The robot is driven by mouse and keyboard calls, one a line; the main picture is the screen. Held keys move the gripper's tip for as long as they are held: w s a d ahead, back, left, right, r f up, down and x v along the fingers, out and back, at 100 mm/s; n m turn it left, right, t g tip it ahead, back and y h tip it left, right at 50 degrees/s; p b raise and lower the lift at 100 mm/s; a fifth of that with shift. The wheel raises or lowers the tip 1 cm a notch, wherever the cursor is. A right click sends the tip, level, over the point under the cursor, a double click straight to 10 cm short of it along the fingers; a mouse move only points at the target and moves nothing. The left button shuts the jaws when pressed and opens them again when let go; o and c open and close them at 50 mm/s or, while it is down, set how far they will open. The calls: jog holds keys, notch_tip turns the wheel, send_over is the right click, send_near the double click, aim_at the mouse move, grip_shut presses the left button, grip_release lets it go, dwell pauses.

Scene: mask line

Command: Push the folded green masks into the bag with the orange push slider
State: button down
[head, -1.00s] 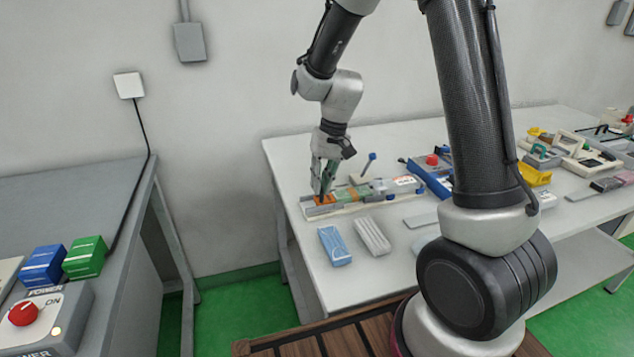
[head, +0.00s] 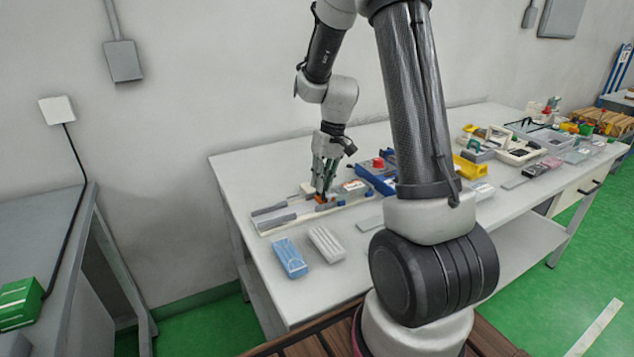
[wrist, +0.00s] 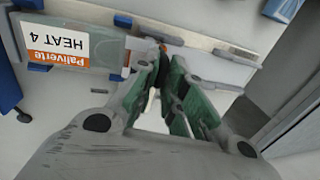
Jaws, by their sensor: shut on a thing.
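My gripper (head: 322,194) is shut on the orange push slider (head: 321,200), well along the pale guide track (head: 272,222) toward its right part. The fingers also show in the wrist view (wrist: 165,62), where the slider is mostly hidden. The bag (wrist: 65,50) lies just beyond the fingertips, clear with an orange and white label reading "Paliverte HEAT 4". It also shows in the head view (head: 354,186), to the right of the slider. Greenish material shows through the bag; no green masks are visible on the track behind the slider.
A blue mask stack (head: 290,257) and a white mask stack (head: 326,243) lie on the table in front of the track. A blue device with a red knob (head: 377,163) stands to the right of the bag. A yellow bin (head: 470,168) and several devices are farther right.

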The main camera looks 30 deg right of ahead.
aim_at(330, 194)
jog(key=shift+d, duration=0.15)
jog(key=c, duration=1.5)
grip_release()
jog(key=r, duration=0.4)
jog(key=d+r, duration=0.1)
jog(key=r, duration=0.3)
jog(key=d+r, duration=0.1)
jog(key=r, duration=0.3)
jog(key=shift+d, duration=0.25)
jog(key=shift+f, duration=0.1)
